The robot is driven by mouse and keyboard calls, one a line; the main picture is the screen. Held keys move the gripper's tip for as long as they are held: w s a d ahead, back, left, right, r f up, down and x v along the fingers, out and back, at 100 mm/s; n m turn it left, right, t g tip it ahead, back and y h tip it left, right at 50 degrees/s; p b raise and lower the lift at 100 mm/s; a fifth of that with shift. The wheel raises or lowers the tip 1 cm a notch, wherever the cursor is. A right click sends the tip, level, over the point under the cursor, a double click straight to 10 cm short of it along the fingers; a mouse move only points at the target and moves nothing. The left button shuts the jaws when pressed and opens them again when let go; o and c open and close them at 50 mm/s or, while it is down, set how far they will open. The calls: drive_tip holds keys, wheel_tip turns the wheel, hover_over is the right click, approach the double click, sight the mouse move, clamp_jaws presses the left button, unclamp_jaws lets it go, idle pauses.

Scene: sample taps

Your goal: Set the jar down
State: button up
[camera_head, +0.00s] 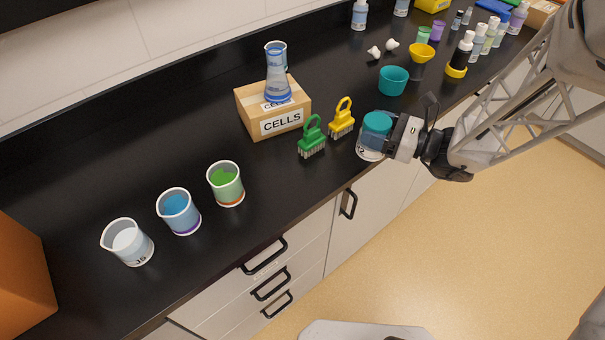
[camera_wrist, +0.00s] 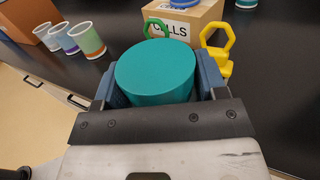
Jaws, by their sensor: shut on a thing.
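The jar has a teal lid (camera_head: 377,122) and a clear body (camera_head: 369,154) in the head view. It is near the front edge of the black counter, to the right of the yellow brush. My gripper (camera_head: 385,137) is shut on the jar from the right side. In the wrist view the teal lid (camera_wrist: 155,72) fills the space between the two blue finger pads (camera_wrist: 158,82). The jar looks upright. Its base is close to the counter top, and I cannot tell whether it touches.
A green brush (camera_head: 312,138) and a yellow brush (camera_head: 342,118) stand left of the jar. Behind them a CELLS box (camera_head: 255,117) carries a flask (camera_head: 277,75). Beakers (camera_head: 179,212) stand further left. A teal bowl (camera_head: 393,80) is behind the jar. The counter between is bare.

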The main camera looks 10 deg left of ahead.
drive_tip(key=s+a+g, duration=0.1)
drive_tip(key=s+a, duration=0.1)
drive_tip(key=s, duration=0.1)
drive_tip(key=s+a+n+g, duration=0.1)
drive_tip(key=s+a, duration=0.1)
drive_tip(key=s, duration=0.2)
drive_tip(key=s+a+n+g, duration=0.1)
drive_tip(key=s, duration=0.2)
drive_tip(key=shift+s+a+r+y, duration=0.2)
drive_tip(key=shift+a+r+y, duration=0.05)
drive_tip(key=shift+a+y, duration=0.15)
drive_tip(key=s+a+g, duration=0.1)
drive_tip(key=s, duration=0.2)
drive_tip(key=s+a+n+g, duration=0.1)
drive_tip(key=s, duration=0.3)
drive_tip(key=s+a+n+g, duration=0.1)
drive_tip(key=s, duration=0.3)
drive_tip(key=shift+s+a+f, duration=0.1)
drive_tip(key=shift+a+f, duration=0.2)
drive_tip(key=shift+a, duration=0.1)
drive_tip(key=w+a, duration=0.2)
drive_tip(key=w, duration=0.2)
drive_tip(key=w+a+f, duration=0.1)
drive_tip(key=w+a, duration=0.2)
drive_tip(key=w, duration=0.1)
drive_tip(key=w+a, duration=0.2)
drive_tip(key=w, duration=0.3)
drive_tip(key=shift+a+f, duration=0.2)
drive_tip(key=shift+a, duration=0.1)
drive_tip(key=shift+w, duration=0.1)
